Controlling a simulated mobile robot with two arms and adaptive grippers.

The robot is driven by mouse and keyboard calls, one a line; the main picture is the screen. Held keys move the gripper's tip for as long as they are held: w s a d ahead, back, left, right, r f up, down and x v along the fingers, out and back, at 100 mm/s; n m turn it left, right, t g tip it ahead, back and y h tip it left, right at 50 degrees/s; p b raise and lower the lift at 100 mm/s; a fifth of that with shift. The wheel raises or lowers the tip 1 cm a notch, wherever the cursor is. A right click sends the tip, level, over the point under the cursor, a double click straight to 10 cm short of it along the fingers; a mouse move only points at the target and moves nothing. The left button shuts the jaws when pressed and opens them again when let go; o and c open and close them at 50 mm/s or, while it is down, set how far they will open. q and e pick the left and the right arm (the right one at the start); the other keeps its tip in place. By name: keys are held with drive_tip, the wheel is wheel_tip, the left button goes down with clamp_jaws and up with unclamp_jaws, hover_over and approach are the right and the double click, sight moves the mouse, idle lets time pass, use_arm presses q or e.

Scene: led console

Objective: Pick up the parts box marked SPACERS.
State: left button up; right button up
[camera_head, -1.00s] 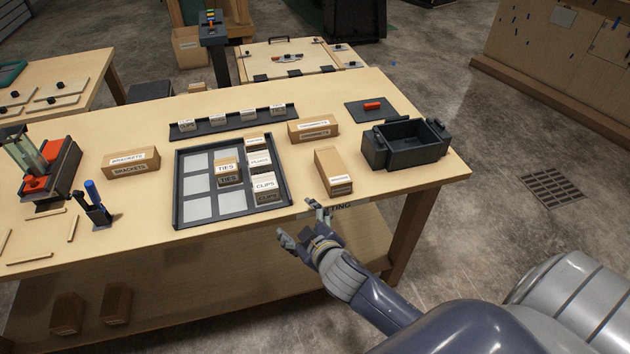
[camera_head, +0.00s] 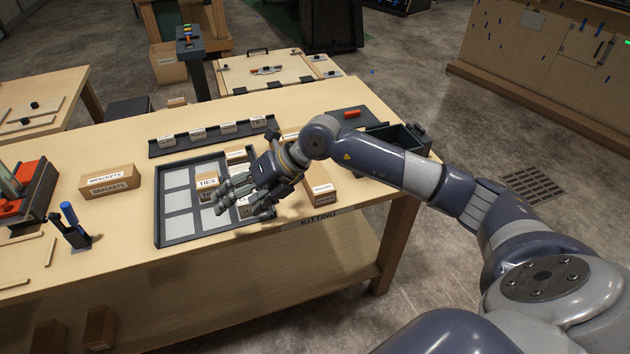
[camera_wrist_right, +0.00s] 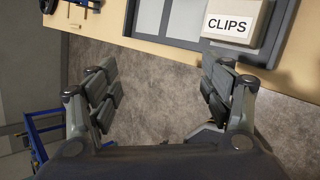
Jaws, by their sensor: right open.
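No label that I can read says SPACERS. A brown box (camera_head: 321,186) stands right of the kitting tray in the head view, partly behind my right wrist; its white label is too small to read. Another brown box (camera_head: 291,134) behind it is mostly hidden by my arm. My right gripper (camera_head: 238,202) is open and empty, over the tray's front right part, left of the first box. In the right wrist view its open fingers (camera_wrist_right: 158,75) have bare floor between them, and the CLIPS box (camera_wrist_right: 236,20) is beyond the right finger. My left gripper is not in view.
The grey tray (camera_head: 160,215) holds TIES (camera_head: 207,181) and other boxes. A BRACKETS box (camera_head: 108,181) stands left of it. A label rail (camera_head: 213,138) lies behind, a black bin (camera_head: 412,136) at right. A pen holder (camera_head: 75,233) stands front left.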

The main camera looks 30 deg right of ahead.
drive_tip(key=w+d+m+h, duration=0.15)
drive_tip(key=d+h, duration=0.35)
drive_tip(key=d, duration=0.8)
drive_tip(key=h, duration=0.4)
approach(316, 174)
drive_tip(key=shift+m+g, duration=0.3)
drive_tip(key=shift+m, duration=0.05)
drive_tip(key=p+x, duration=0.1)
drive_tip(key=x, duration=0.3)
drive_tip(key=shift+w+a+f, duration=0.15)
drive_tip(key=shift+w+f, duration=0.1)
drive_tip(key=shift+w, duration=0.05)
drive_tip(key=p+x, duration=0.2)
drive_tip(key=x, duration=0.3)
drive_tip(key=shift+w, duration=0.1)
drive_tip(key=shift+w+d+f, duration=0.15)
drive_tip(key=shift+d+f, duration=0.05)
drive_tip(key=shift+f, duration=0.1)
drive_tip(key=shift+c, duration=0.3)
drive_tip(key=c, duration=1.1)
